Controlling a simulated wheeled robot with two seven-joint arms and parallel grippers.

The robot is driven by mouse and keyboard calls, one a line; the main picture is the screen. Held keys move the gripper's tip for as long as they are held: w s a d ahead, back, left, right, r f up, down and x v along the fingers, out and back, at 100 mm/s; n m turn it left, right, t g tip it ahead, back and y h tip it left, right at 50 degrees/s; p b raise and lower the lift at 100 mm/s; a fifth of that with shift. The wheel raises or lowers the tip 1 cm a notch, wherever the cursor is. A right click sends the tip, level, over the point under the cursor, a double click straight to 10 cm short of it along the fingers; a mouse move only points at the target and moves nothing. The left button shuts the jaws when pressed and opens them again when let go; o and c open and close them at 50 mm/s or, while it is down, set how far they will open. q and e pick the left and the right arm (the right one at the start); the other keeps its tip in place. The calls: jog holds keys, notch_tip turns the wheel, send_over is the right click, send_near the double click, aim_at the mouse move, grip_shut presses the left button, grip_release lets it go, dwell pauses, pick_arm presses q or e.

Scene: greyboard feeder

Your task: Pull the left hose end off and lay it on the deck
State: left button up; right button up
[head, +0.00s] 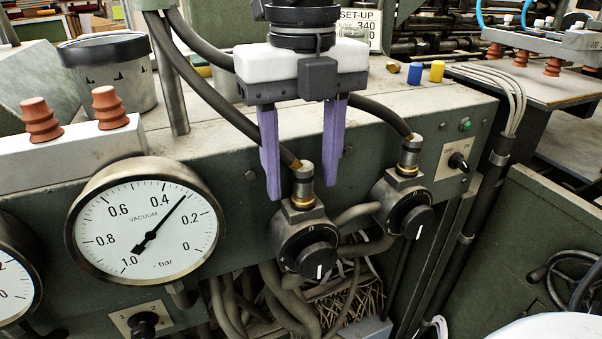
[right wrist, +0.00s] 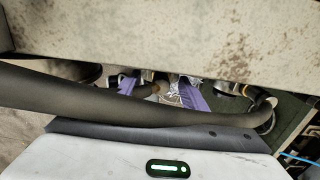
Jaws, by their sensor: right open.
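The left hose (head: 225,110) is dark and runs down to its end (head: 291,160) at the brass-ringed port of the left valve (head: 303,240). My right gripper (head: 303,188) is open, its two purple fingers pointing down, one on each side of the left hose end with visible gaps. In the right wrist view the fingers (right wrist: 160,92) show beyond a dark hose crossing the picture, which partly hides them. The right hose (head: 385,115) ends at the right valve (head: 405,200). The deck (head: 440,98) is the pale worn top behind the valves. My left gripper is out of view.
A large vacuum gauge (head: 145,220) stands left of the left valve. A grey pot (head: 108,75) and red-brown suction cups (head: 108,108) are at the left. A blue cap (head: 415,73) and a yellow cap (head: 437,71) stand on the deck, with bare room in front of them.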

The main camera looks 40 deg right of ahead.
aim_at(302, 163)
grip_shut()
jog(key=shift+r, duration=0.15)
jog(key=shift+r+p, duration=2.4)
jog(key=shift+r, duration=0.5)
